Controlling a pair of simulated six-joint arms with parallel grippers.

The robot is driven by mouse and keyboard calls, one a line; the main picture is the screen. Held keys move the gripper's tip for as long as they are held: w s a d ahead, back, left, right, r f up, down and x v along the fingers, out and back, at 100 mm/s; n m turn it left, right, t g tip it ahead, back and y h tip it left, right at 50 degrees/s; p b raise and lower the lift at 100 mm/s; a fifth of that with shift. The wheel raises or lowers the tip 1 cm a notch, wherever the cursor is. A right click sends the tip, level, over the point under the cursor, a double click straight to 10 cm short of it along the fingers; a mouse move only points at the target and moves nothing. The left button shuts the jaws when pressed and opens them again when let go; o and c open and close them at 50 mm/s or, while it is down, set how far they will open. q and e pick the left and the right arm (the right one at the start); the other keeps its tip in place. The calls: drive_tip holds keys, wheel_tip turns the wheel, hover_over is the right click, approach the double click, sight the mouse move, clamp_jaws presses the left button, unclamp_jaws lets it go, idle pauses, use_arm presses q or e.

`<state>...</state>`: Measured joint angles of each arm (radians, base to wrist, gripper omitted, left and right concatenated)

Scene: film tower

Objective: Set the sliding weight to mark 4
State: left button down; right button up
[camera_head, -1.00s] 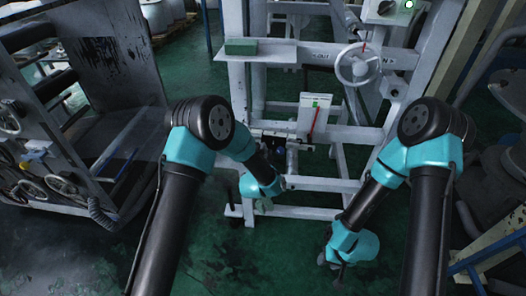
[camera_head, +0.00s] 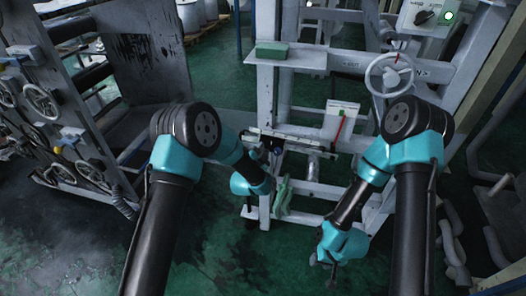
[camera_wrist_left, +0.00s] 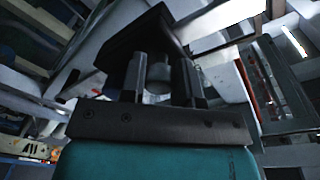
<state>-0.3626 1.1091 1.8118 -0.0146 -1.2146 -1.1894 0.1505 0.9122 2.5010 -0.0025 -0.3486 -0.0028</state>
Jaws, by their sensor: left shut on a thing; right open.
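In the left wrist view my left gripper (camera_wrist_left: 162,78) is shut on a small round grey knob (camera_wrist_left: 160,72). A dark block (camera_wrist_left: 140,34), apparently the sliding weight, sits just beyond the fingertips. In the head view my left wrist is beside a light horizontal bar (camera_head: 300,133) on the machine frame, and its fingers are hard to make out there. The weight and its marks are too small or hidden to read. My right gripper (camera_head: 331,272) is open and empty, low in front of the frame and apart from it.
A handwheel (camera_head: 390,74) and a panel with a green lamp (camera_head: 427,18) are at upper right. A white plate with a red pointer (camera_head: 341,122) stands behind the bar. A green block (camera_head: 272,50) lies on a shelf. A grey machine with handwheels (camera_head: 45,101) stands at left. The floor between is clear.

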use_arm(q)
drive_tip(key=c, duration=0.8)
unclamp_jaws()
drive_tip(key=shift+c, duration=0.2)
drive_tip(key=shift+r, duration=0.1)
drive_tip(key=v, duration=1.7)
drive_tip(key=shift+s, duration=0.2)
drive_tip(key=s+a+f+n+g+y, duration=0.2)
drive_tip(key=s+a+f+n+g, duration=0.2)
drive_tip(key=a+f, duration=0.25)
drive_tip(key=s+a+f+n+g+y, duration=0.1)
drive_tip(key=s+a+f+n+g, duration=0.2)
drive_tip(key=a+f+n+g, duration=0.25)
drive_tip(key=s+a+f+n+g, duration=0.3)
drive_tip(key=s+a, duration=0.1)
drive_tip(key=s, duration=0.3)
drive_tip(key=s+a+f+n+g, duration=0.3)
drive_tip(key=s+a+f+n, duration=0.1)
drive_tip(key=s, duration=0.3)
drive_tip(key=shift+s+a, duration=0.2)
drive_tip(key=shift+s, duration=0.1)
